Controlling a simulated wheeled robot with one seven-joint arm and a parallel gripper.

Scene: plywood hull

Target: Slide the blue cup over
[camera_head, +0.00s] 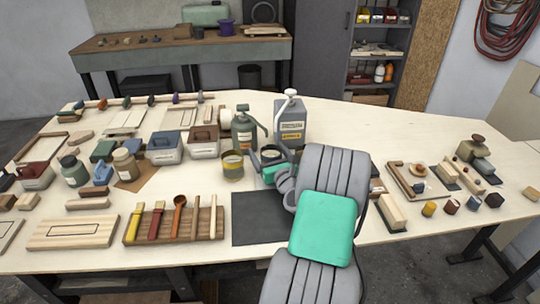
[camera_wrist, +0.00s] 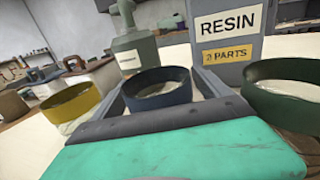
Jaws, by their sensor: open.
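A dark blue cup (camera_wrist: 160,92) stands upright in the middle of the wrist view, with pale contents inside. In the head view, the blue cup (camera_head: 271,151) shows only its upper part beyond my gripper (camera_head: 268,163). My gripper (camera_wrist: 160,80) is open, with one finger on each side of the blue cup. I cannot tell whether either finger touches it. A yellow cup (camera_wrist: 72,105) stands to its left and also shows in the head view (camera_head: 232,168). A dark green cup (camera_wrist: 285,95) stands to its right; my arm hides it in the head view.
A grey resin can (camera_head: 290,122) and a green pump bottle (camera_head: 244,130) stand behind the cups. A dark mat (camera_head: 258,222) lies in front. A wooden tool rack (camera_head: 205,224) is at front left. Toolboxes and jars crowd the left.

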